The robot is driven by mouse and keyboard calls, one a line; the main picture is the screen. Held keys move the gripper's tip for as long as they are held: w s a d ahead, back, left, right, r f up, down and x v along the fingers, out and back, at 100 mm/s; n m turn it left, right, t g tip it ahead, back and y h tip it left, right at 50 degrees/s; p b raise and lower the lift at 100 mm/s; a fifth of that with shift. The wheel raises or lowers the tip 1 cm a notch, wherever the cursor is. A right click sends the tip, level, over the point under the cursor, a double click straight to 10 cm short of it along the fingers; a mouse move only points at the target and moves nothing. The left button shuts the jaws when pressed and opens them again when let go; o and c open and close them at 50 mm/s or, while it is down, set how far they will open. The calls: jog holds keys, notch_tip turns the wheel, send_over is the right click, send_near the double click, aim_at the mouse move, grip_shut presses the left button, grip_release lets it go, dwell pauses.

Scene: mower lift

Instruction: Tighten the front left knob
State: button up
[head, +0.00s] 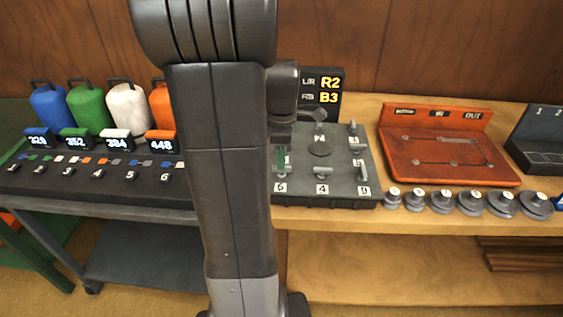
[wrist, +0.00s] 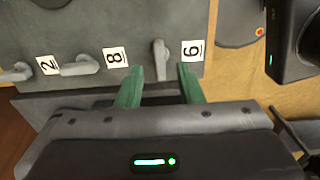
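A dark panel (head: 340,150) on the wooden bench carries several grey lever knobs with number tags and a round disc in its middle. My gripper (head: 281,158) is at the panel's left side, mostly hidden behind my arm in the head view. In the wrist view its green fingers (wrist: 160,75) are open and apart. A grey lever knob (wrist: 160,58) shows between the fingertips, with bare space on both sides; contact is not visible. Other knobs (wrist: 82,66) lie to the left. I cannot tell which knob is the front left one.
A display (head: 322,92) behind the panel reads R2 and B3. An orange tray (head: 448,117) and several grey round weights (head: 442,201) are to the right. A cart (head: 95,185) with coloured canisters (head: 88,107) is to the left. My arm blocks the middle.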

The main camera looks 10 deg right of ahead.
jog(key=shift+f, duration=1.35)
grip_shut()
